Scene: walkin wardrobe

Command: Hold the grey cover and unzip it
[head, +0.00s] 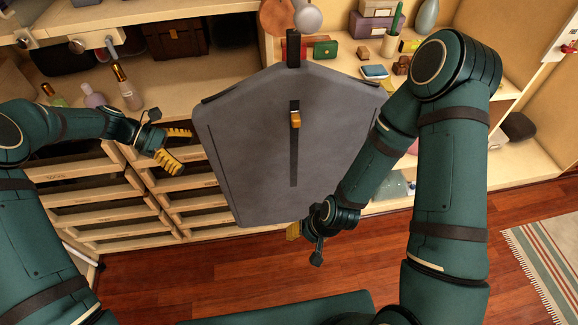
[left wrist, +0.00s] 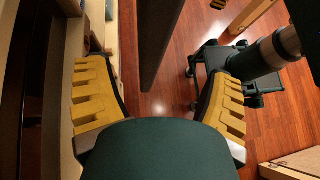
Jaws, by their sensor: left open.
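The grey cover (head: 245,125) hangs in the middle of the head view. A dark zip strip runs down its front, with an orange zip pull (head: 295,119) near the strip's top. My left gripper (head: 184,147), with yellow fingers, is open and empty just left of the cover, apart from it. In the left wrist view its fingers (left wrist: 160,98) are spread wide, and a dark grey panel that looks like the cover's edge (left wrist: 158,45) stands beyond them. My right gripper (head: 293,231) is by the cover's lower right edge; its wrist hides most of the fingers.
Shelves behind hold bottles (head: 127,88), boxes (head: 172,40) and small items. Drawers (head: 95,195) stand below on the left. A striped rug (head: 548,262) lies on the wooden floor (head: 235,268) at right. My right arm covers part of the right shelves.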

